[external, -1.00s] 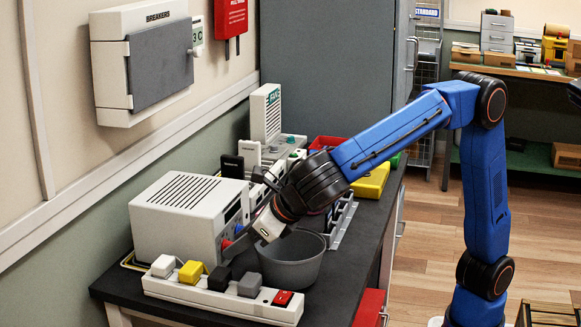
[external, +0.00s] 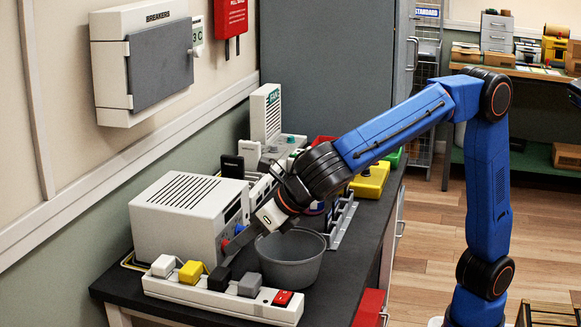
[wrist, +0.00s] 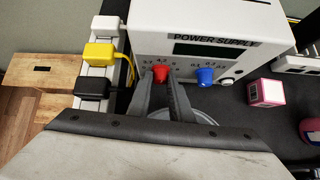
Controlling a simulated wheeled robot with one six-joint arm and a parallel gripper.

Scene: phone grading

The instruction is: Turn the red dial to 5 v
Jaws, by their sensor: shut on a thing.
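The power supply (external: 188,215) is a pale box on the bench; its front panel also shows in the wrist view (wrist: 210,20). The red dial (wrist: 160,72) sits on that panel, left of a blue dial (wrist: 205,75). My gripper (wrist: 160,82) is shut on the red dial, one finger on each side of it. In the external view my gripper (external: 232,243) reaches the panel from the right, and the dial is mostly hidden there. Numbers show around the dial, but its pointer is too small to read.
A power strip (external: 222,298) with several plugs lies in front of the supply. A grey bowl (external: 290,262) stands under my wrist. A pink and white cube (wrist: 266,92) lies to the right in the wrist view. A yellow case (external: 370,181) is farther back.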

